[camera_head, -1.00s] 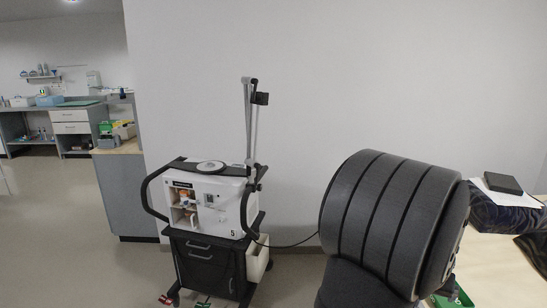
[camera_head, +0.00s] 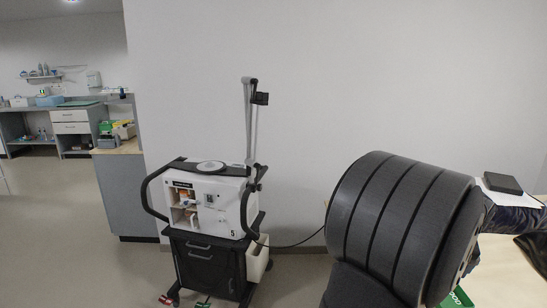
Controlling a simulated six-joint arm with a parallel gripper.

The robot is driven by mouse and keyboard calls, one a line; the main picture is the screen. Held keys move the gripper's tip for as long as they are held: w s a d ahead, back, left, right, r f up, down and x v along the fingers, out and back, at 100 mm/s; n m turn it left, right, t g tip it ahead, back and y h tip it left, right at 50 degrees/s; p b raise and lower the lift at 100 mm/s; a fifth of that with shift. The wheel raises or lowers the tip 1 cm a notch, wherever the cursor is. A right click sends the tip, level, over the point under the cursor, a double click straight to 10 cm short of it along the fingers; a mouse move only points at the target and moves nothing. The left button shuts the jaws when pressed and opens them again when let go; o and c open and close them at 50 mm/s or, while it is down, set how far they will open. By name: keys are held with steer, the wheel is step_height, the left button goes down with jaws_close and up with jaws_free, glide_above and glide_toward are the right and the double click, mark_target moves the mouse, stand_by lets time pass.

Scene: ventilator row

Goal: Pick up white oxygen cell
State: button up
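No white oxygen cell can be made out for certain. A white ventilator (camera_head: 222,196) marked 5 stands on a dark cart (camera_head: 205,262) left of centre. Its front has an open compartment (camera_head: 183,213) with small orange and whitish parts inside, too small to identify. A round pale disc (camera_head: 210,167) lies on its top. My own large dark ribbed arm link fills the lower right and hides part of the table behind it. My gripper does not show in this view.
A wooden-topped table (camera_head: 508,268) is at the right, with a dark flat box (camera_head: 503,183) on white paper and a green item (camera_head: 457,300) at its lower edge. A pole (camera_head: 251,130) rises behind the ventilator. A cable runs rightward. Counters (camera_head: 72,127) stand far left; the floor between is open.

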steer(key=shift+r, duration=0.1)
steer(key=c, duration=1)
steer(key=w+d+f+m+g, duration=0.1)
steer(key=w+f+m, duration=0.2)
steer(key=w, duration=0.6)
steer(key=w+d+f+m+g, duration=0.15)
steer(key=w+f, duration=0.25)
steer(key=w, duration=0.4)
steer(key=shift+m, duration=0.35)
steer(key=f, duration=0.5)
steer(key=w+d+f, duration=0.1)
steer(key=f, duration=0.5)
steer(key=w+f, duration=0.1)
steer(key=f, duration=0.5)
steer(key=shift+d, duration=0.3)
